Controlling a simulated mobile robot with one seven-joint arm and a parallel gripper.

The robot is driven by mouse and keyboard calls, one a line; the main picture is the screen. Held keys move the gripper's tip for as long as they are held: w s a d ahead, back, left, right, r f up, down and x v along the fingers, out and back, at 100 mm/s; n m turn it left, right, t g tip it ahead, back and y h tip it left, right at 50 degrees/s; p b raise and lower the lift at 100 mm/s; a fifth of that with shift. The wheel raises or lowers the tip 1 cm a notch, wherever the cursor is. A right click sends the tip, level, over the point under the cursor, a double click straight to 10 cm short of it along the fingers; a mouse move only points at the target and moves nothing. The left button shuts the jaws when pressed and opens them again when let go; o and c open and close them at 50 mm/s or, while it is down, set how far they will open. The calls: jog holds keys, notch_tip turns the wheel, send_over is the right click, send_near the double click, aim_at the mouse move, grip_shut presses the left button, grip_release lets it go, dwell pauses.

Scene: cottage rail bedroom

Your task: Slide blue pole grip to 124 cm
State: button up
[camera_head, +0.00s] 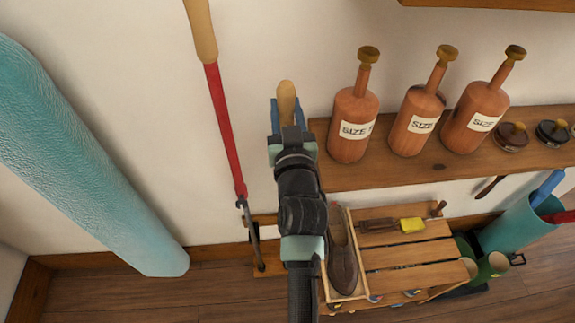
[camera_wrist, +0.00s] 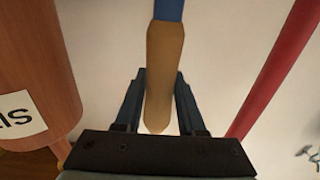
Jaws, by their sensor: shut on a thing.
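The blue pole's tan wooden grip (camera_head: 286,92) stands upright against the pale wall in the head view. My gripper (camera_head: 286,108) is shut around it, and the grip's rounded end shows above the fingers. In the wrist view the fingers (camera_wrist: 160,82) lie on either side of the same grip (camera_wrist: 165,60). The blue pole (camera_wrist: 168,9) runs out of the grip at the top edge of the wrist view. In the head view the pole is hidden behind my gripper and arm. No centimetre scale is readable.
A red pole (camera_head: 222,125) with a tan grip stands left of my gripper. Bottle-shaped "SIZE" pieces (camera_head: 352,118) stand on a shelf (camera_head: 400,172) close on the right. Below are a slatted rack (camera_head: 405,255) with a shoe (camera_head: 343,262). A teal roll (camera_head: 80,165) leans far left.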

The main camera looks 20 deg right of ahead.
grip_shut()
notch_tip(320, 180, up, 19)
jog(key=p, duration=1.5)
jog(key=shift+r+p, duration=0.15)
jog(key=shift+p, duration=0.15)
dwell(1.1)
dwell(0.3)
jog(key=o, duration=1.3)
grip_release()
jog(key=shift+s, duration=0.1)
jog(key=p+v, duration=0.2)
jog(key=v, duration=0.7)
jog(key=shift+s+a, duration=0.15)
jog(key=shift+s, duration=0.25)
